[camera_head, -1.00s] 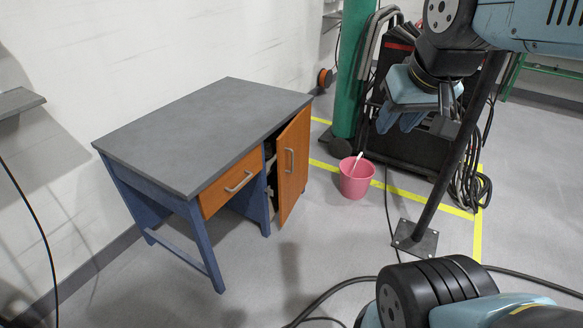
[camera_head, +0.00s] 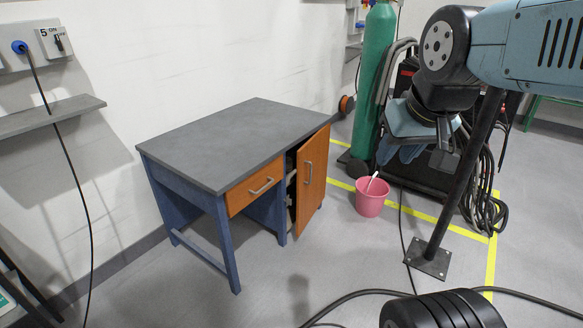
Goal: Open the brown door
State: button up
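The brown door (camera_head: 313,178) is the orange-brown cupboard door on the right side of the desk (camera_head: 235,142). It stands partly open, with a dark gap along its left edge. Its metal handle (camera_head: 308,173) is vertical on the front face. My gripper (camera_head: 408,150) hangs in the upper right of the picture, to the right of the door and apart from it in the picture. It points downward. Its fingers are too small and overlapped to tell whether they are open. The cupboard's inside is mostly hidden by the door.
A brown drawer (camera_head: 255,188) with a handle is shut left of the door. A pink bucket (camera_head: 370,199) stands on the floor to the right. Behind it are a green cylinder (camera_head: 374,85) and a dark machine. A black post (camera_head: 438,235) and cables stand front right. Floor before the desk is clear.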

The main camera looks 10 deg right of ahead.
aim_at(312, 158)
jog(key=u, duration=0.35)
jog(key=i, duration=1.55)
jog(key=z, duration=0.45)
jog(key=k, duration=0.85)
jog(key=z, duration=0.2)
jog(key=i, duration=0.85)
jog(key=u, duration=0.1)
